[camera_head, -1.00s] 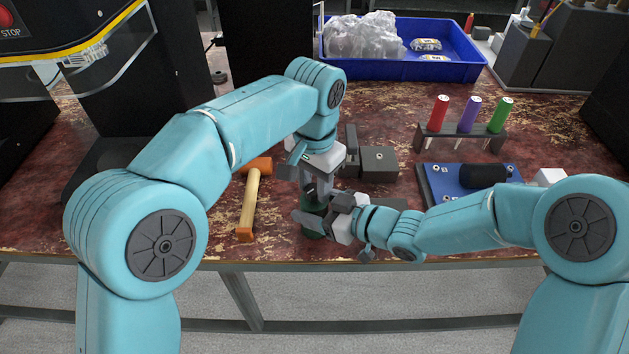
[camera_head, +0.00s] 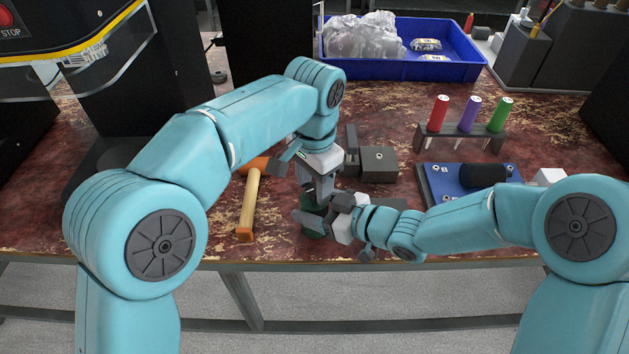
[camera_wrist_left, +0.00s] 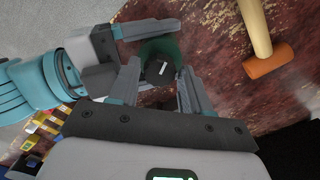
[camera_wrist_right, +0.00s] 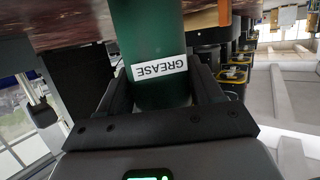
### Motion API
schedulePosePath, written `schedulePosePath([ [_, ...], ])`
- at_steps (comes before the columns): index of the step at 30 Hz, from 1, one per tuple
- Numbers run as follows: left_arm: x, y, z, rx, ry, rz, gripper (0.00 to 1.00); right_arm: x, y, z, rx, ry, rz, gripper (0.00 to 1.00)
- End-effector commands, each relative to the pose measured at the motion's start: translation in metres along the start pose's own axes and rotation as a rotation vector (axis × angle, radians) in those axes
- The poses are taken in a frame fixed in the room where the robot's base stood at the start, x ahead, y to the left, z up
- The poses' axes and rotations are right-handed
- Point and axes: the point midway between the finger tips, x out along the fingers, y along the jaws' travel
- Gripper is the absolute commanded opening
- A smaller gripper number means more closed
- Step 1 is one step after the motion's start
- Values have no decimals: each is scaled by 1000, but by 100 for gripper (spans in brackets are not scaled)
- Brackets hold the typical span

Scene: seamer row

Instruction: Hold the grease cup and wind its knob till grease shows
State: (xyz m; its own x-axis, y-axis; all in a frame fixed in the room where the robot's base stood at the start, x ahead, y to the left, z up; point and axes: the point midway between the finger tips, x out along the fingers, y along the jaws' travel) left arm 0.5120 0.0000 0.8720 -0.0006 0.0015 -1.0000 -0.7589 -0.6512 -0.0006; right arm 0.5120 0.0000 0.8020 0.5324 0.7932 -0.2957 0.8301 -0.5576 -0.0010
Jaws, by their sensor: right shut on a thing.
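The grease cup is a dark green cylinder (camera_wrist_right: 150,35) with a white GREASE label, upside down in the right wrist view. My right gripper (camera_wrist_right: 162,88) is shut on its body, one finger on each side. In the head view the cup (camera_head: 314,232) shows only partly at the table's front edge, between my two grippers. Its dark knob (camera_wrist_left: 160,70), with a small white mark, faces up in the left wrist view. My left gripper (camera_wrist_left: 160,84) points down over the knob, its fingers open on either side with a small gap showing.
An orange-headed hammer (camera_head: 249,207) lies left of the cup. A dark metal block (camera_head: 378,163) stands behind. A blue bin (camera_head: 395,69) is at the back.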

Motion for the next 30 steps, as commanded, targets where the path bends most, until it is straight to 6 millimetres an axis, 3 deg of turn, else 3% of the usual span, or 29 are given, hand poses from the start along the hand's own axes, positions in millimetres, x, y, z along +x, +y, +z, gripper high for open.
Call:
schedulePosePath([
  [9,0,0,0,-1,1,0,63,0,0,0,-1,-1,-1,30],
  [13,-9,0,-1,-1,4,-1,63,0,0,0,-1,-1,-1,30],
  [22,-76,0,-1,-2,7,-1,63,0,-1,0,-1,0,-2,30],
  [30,-109,0,-2,-1,3,-2,63,0,0,0,-2,0,-2,30],
])
